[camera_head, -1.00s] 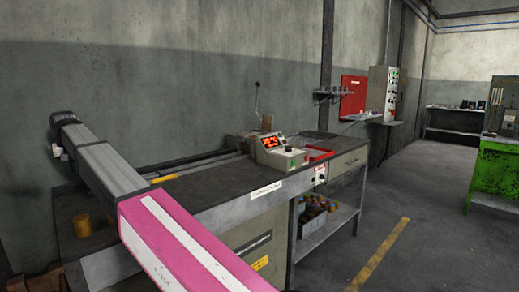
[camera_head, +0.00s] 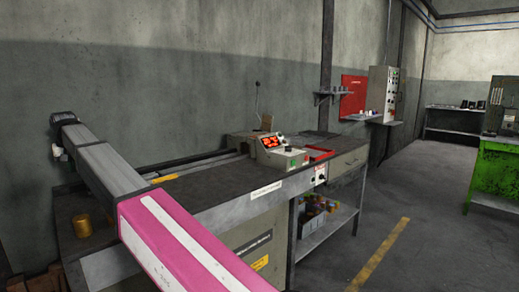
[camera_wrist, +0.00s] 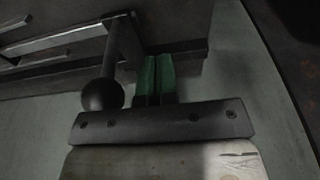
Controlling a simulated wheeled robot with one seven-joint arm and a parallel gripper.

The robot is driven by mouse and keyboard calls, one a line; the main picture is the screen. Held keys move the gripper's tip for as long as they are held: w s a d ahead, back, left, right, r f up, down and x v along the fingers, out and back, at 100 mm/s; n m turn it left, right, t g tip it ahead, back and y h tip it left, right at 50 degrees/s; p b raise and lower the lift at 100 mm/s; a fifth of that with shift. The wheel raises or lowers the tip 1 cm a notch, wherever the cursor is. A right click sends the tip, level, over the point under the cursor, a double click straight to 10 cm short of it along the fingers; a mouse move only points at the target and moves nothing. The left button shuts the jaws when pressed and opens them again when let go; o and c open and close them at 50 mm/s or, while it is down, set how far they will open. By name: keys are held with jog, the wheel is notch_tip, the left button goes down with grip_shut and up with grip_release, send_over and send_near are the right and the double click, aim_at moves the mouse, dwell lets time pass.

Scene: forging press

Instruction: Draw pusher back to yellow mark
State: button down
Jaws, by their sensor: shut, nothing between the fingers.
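In the wrist view my gripper (camera_wrist: 157,62) shows two green fingers closed together, with nothing between them. A black ball knob (camera_wrist: 102,95) on a dark rod stands just left of the fingers; it looks like the pusher's handle, but I cannot tell for sure. Whether the fingers touch the rod is unclear. In the head view a yellow strip (camera_head: 164,179), likely the yellow mark, lies on the bench beside the rails. My arm crosses in front of the bench's left end, and I cannot make out the fingers or the pusher there.
The bench (camera_head: 210,188) carries a control box (camera_head: 280,152) with a red display and a red tray (camera_head: 320,154). A yellow cylinder (camera_head: 82,226) stands at the bench's left end. A wall runs close behind. The floor at right is open.

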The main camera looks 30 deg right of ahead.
jog(key=shift+f, duration=0.1)
jog(key=shift+w+d+f, duration=0.7)
jog(key=shift+w+d, duration=1.05)
jog(key=shift+d, duration=4.9)
jog(key=shift+w+d+f, duration=0.7)
jog(key=shift+w+d, duration=1)
jog(key=shift+d, duration=4.9)
notch_tip(320, 180, up, 13)
jog(key=a, duration=0.2)
jog(key=shift+s+a, duration=0.3)
jog(key=shift+s, duration=0.05)
